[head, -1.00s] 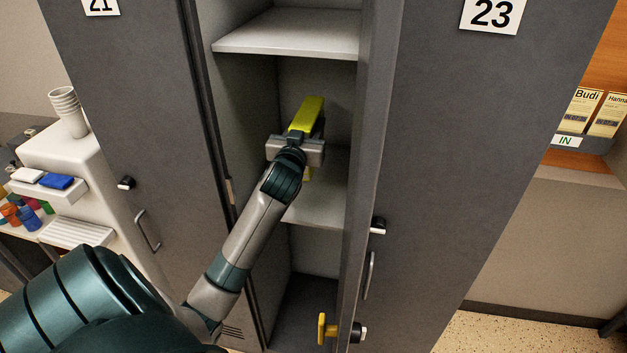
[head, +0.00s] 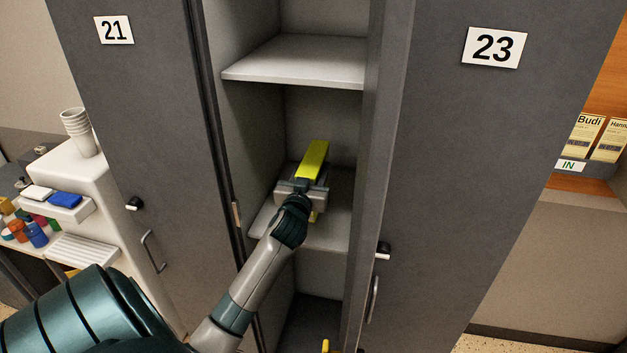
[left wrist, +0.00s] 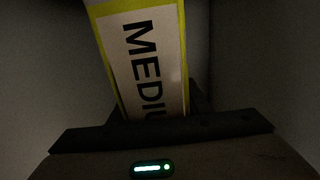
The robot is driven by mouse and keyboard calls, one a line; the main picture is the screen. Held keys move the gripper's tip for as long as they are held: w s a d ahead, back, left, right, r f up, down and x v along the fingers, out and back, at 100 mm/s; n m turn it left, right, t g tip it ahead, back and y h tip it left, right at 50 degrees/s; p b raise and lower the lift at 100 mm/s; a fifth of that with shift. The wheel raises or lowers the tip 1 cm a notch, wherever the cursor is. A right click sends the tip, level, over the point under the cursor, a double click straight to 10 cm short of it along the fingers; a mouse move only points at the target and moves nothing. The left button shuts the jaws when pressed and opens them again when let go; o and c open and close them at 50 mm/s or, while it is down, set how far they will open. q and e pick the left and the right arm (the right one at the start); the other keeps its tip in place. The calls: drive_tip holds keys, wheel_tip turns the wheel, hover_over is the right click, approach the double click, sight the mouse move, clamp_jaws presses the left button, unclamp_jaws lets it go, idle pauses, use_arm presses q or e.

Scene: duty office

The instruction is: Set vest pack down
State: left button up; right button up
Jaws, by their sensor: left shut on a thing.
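The vest pack (head: 316,158) is a yellow-green block inside the open locker, just over the middle shelf (head: 330,236). My left gripper (head: 303,186) is shut on it. In the left wrist view the vest pack (left wrist: 150,60) shows a white label with black letters beginning "MEDIU" and a yellow-green border. The gripper's dark jaws (left wrist: 160,130) cross its lower end. Whether the pack's underside touches the shelf is hidden by the gripper. My right gripper is not in view.
An upper shelf (head: 295,62) is above the pack. Locker doors numbered 21 (head: 113,30) and 23 (head: 495,47) flank the narrow opening. Bare shelf shows right of the gripper. A white unit with stacked cups (head: 80,132) stands at left.

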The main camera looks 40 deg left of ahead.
use_arm(q)
drive_tip(key=shift+f+p, duration=0.4)
drive_tip(key=shift+f, duration=1.4)
drive_tip(key=shift+f, duration=0.1)
drive_tip(key=o, duration=1.2)
